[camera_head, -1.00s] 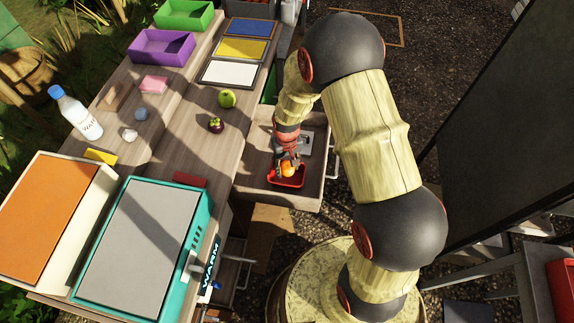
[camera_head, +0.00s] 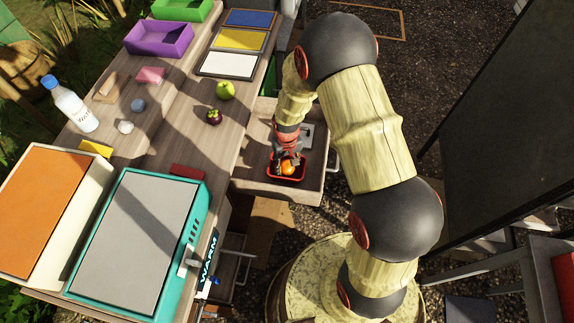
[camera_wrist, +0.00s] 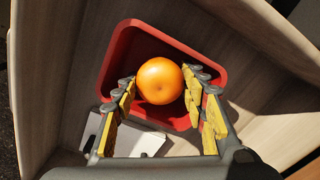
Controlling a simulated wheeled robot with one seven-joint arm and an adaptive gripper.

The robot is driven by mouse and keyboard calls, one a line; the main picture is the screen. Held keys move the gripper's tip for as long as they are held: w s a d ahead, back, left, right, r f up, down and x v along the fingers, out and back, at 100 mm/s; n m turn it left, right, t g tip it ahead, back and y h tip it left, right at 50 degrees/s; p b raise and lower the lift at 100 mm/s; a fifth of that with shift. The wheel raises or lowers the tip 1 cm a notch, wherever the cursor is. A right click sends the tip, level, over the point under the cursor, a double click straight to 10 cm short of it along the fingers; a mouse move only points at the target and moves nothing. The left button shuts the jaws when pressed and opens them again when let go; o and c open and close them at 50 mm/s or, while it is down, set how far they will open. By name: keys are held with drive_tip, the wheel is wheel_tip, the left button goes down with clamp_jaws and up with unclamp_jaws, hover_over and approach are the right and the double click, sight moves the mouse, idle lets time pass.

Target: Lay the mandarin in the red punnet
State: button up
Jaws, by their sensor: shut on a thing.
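The orange mandarin (camera_wrist: 160,81) is between the yellow-padded fingers of my gripper (camera_wrist: 160,88) in the wrist view, and the fingers press on its two sides. The red punnet (camera_wrist: 122,50) lies below it in an open drawer. The mandarin (camera_head: 288,168) also shows in the head view, inside the punnet's outline, with the red punnet (camera_head: 297,179) around it. My gripper (camera_head: 287,160) reaches down from above. I cannot tell whether the mandarin touches the punnet floor.
The open wooden drawer (camera_head: 250,186) has high walls around the punnet. A grey-white flat item (camera_wrist: 135,138) lies beside the punnet. On the counter stand a green apple (camera_head: 225,91), a mangosteen (camera_head: 213,117), a water bottle (camera_head: 70,104) and a teal box (camera_head: 190,220).

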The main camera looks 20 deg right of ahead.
drive_tip(key=shift+f+b, duration=0.5)
drive_tip(key=shift+f, duration=0.5)
idle(1.5)
drive_tip(key=o, duration=1.4)
drive_tip(key=shift+c, duration=0.2)
drive_tip(key=shift+r, duration=0.1)
drive_tip(key=shift+r+p, duration=4.35)
drive_tip(key=shift+r, duration=1.4)
